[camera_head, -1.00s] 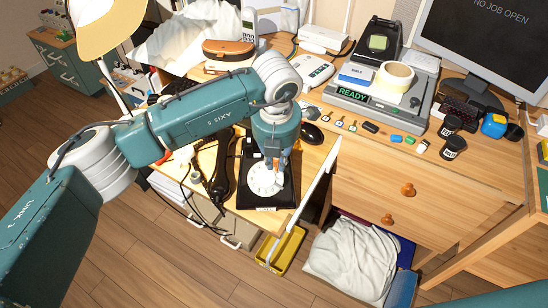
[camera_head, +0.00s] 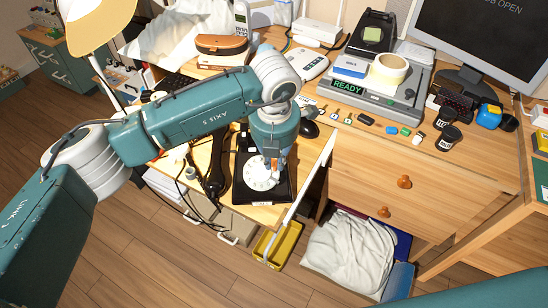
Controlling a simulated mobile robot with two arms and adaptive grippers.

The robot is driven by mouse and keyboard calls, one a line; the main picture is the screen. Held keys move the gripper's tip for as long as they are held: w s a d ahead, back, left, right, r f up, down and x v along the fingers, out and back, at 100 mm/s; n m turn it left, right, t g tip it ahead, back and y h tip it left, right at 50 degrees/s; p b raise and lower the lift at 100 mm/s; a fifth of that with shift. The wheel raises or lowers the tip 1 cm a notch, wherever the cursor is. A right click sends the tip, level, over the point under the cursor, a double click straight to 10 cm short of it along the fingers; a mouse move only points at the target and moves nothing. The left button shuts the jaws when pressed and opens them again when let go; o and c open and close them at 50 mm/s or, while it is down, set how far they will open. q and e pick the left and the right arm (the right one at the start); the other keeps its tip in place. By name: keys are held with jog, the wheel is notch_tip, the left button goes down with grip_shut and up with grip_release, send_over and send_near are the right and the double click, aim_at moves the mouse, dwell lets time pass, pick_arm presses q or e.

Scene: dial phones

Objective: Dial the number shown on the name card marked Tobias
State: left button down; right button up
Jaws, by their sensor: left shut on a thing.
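A black dial phone with a round white dial (camera_head: 257,176) lies on the pulled-out wooden board at the desk's left. Its black body (camera_head: 240,193) has a small pale label at the front edge. The black handset (camera_head: 215,172) lies off the phone, to its left. My left gripper (camera_head: 275,171) reaches down from above onto the right part of the dial. Its fingers are shut at the dial; an orange-brown part shows there, and the exact contact is too small to see. My right gripper is not in view. I cannot make out a card marked Tobias.
Small tags and coloured pieces line the desk in front of the READY machine (camera_head: 375,97). Cables hang left of the handset.

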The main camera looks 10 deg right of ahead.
pick_arm(q)
jog(key=shift+f, duration=0.1)
jog(key=shift+s+f+b, duration=0.2)
jog(key=shift+s+b, duration=0.1)
jog(key=shift+s, duration=0.1)
jog(key=shift+s+a, duration=0.15)
jog(key=shift+s, duration=0.05)
jog(key=shift+f, duration=0.2)
jog(key=shift+s+b, duration=0.15)
jog(key=shift+b, duration=0.15)
